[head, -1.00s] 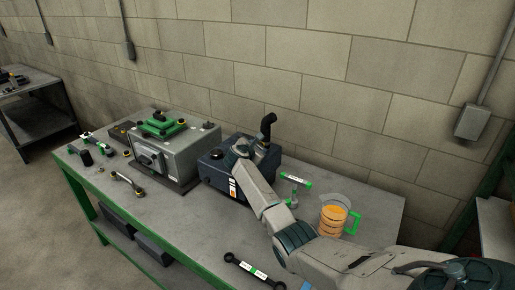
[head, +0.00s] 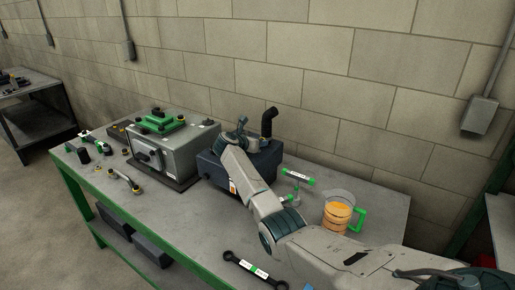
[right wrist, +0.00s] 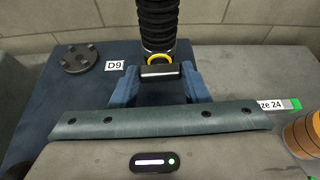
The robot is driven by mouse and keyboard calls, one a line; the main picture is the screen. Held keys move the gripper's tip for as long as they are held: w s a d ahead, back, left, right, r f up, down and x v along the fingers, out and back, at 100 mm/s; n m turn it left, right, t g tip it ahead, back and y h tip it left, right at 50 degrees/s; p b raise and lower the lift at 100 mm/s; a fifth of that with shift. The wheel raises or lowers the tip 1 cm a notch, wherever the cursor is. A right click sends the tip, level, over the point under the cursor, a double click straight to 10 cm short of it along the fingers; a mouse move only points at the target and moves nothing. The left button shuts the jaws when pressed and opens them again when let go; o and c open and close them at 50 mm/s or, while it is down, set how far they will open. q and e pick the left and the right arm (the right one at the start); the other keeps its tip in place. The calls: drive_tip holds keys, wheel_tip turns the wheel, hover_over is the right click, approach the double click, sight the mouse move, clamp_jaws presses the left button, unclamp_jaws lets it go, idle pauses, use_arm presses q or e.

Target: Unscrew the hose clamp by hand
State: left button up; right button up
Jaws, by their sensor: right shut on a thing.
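A black ribbed hose (right wrist: 158,22) stands upright from the dark blue unit (head: 208,168); its bent top shows in the head view (head: 268,117). At the foot of the hose is the hose clamp (right wrist: 160,69), a dark band piece with a yellow ring edge. My right gripper (right wrist: 160,78) has its blue fingers on either side of the clamp and is shut on it. In the head view my right arm reaches in from the lower right, and its wrist hides the clamp and fingertips. My left gripper is in neither current view.
A grey machine with a green top (head: 165,124) stands left of the blue unit. A jug of orange liquid (head: 338,216), a green-and-black T-handled tool (head: 297,178) and a wrench (head: 253,267) lie near my arm. A round dark cap (right wrist: 79,58) sits beside the D9 label.

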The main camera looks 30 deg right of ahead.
drive_tip(key=shift+w+n+b, duration=0.1)
drive_tip(key=shift+n+b, duration=0.3)
drive_tip(key=shift+b, duration=0.1)
drive_tip(key=shift+g, duration=0.3)
drive_tip(key=o, duration=1)
drive_tip(key=b+v, duration=0.2)
drive_tip(key=v, duration=0.3)
drive_tip(key=b+v, duration=0.2)
drive_tip(key=v, duration=0.3)
drive_tip(key=shift+a+f, duration=0.15)
drive_tip(key=shift+f, duration=0.05)
drive_tip(key=shift+a+r, duration=0.25)
drive_tip(key=shift+a, duration=0.05)
